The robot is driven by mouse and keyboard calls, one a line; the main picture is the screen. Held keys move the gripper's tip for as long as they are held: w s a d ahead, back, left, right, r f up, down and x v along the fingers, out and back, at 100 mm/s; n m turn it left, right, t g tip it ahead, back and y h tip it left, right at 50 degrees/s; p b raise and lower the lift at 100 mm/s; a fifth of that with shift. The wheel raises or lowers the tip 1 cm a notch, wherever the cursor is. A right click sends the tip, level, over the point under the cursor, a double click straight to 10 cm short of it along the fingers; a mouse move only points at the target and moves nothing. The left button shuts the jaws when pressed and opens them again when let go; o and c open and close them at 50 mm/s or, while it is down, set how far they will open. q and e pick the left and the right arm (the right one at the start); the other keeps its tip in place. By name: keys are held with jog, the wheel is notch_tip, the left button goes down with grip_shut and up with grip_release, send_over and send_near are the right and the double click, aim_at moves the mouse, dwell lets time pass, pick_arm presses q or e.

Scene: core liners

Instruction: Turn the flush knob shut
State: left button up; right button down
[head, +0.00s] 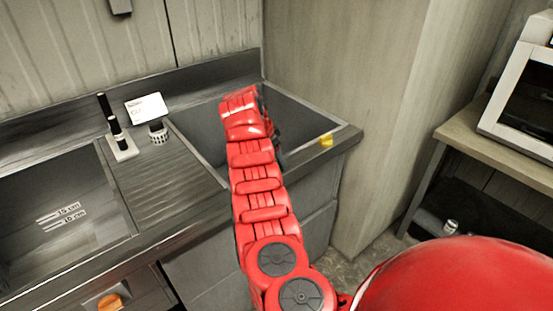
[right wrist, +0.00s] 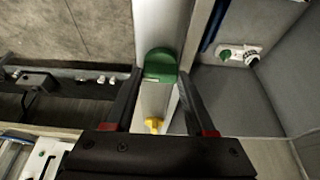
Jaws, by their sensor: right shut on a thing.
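My right gripper (right wrist: 160,74) points away in the right wrist view, its two dark fingers on either side of a green rounded piece. It is shut on this green piece (right wrist: 160,62), which looks like the flush knob; its turn angle is hard to tell. In the head view my red right arm reaches over the right-hand sink basin, and its gripper (head: 273,125) is mostly hidden behind the wrist, as is the green piece. A small yellow piece (right wrist: 153,124) lies between the fingers' bases in the wrist view. My left gripper is not in view.
A yellow item (head: 327,140) sits on the right sink's rim (head: 345,139). Another green knob (right wrist: 225,55) is on a white plate at right in the wrist view. A white stand with black rods (head: 121,148) and a white card (head: 146,108) stand on the counter. An orange knob (head: 108,302) is on the front.

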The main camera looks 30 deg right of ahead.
dwell(0.3)
jog(key=shift+c, duration=1.2)
grip_release()
jog(key=v, duration=1.7)
jog(key=shift+r+b, duration=0.25)
jog(key=shift+b, duration=0.2)
jog(key=shift+w, duration=0.1)
